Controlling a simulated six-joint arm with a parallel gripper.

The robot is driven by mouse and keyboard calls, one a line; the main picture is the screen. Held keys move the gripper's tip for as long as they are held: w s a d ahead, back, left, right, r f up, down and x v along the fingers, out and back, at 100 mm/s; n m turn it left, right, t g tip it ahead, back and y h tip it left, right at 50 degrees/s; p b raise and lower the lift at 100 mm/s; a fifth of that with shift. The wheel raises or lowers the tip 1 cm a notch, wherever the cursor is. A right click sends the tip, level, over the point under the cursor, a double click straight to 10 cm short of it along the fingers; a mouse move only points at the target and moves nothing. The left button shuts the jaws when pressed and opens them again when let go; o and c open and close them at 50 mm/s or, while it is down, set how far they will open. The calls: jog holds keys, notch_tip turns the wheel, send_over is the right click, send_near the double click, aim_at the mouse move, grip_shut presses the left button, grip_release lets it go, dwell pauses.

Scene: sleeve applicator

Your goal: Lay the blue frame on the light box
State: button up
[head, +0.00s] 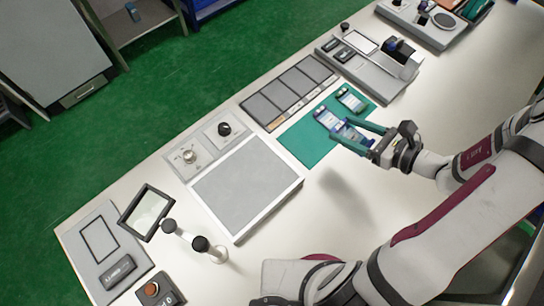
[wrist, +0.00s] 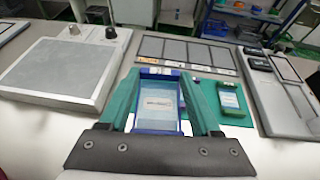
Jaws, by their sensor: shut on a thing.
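My gripper (head: 357,134) is shut on a blue frame (head: 347,131), with one long green finger along each side. In the wrist view the blue frame (wrist: 142,125) lies between the fingers, with a pale labelled piece inside its border. The frame is over or on the green mat (head: 297,138); I cannot tell whether it touches. The wide flat box with a grey top and white rim, which looks like the light box (head: 246,188), stands left of the mat. Its top is bare, and it also shows at left in the wrist view (wrist: 60,70).
Two phone-like pieces, one farther (head: 350,99) and one nearer (head: 326,118), lie on the mat. A row of grey panels (head: 290,92) is behind it. Knobs (head: 190,156) stand behind the box. A framed screen (head: 147,212) and black-topped posts (head: 201,244) stand to its left.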

jog(key=s+a+r+n+g+y, duration=0.2)
jog(key=a+n+g, duration=0.1)
jog(key=a+n, duration=0.15)
jog(key=n+g+y, duration=0.1)
jog(key=n+g, duration=0.3)
jog(key=g, duration=0.2)
send_over(252, 171)
jog(key=f, duration=0.4)
jog(key=shift+d+f, duration=0.35)
jog(key=shift+f, duration=0.05)
jog(key=f, duration=0.4)
jog(key=shift+a, duration=0.3)
jog(key=shift+f, duration=0.2)
jog(key=o, duration=1.3)
jog(key=shift+f, duration=0.15)
jog(key=shift+o, duration=0.2)
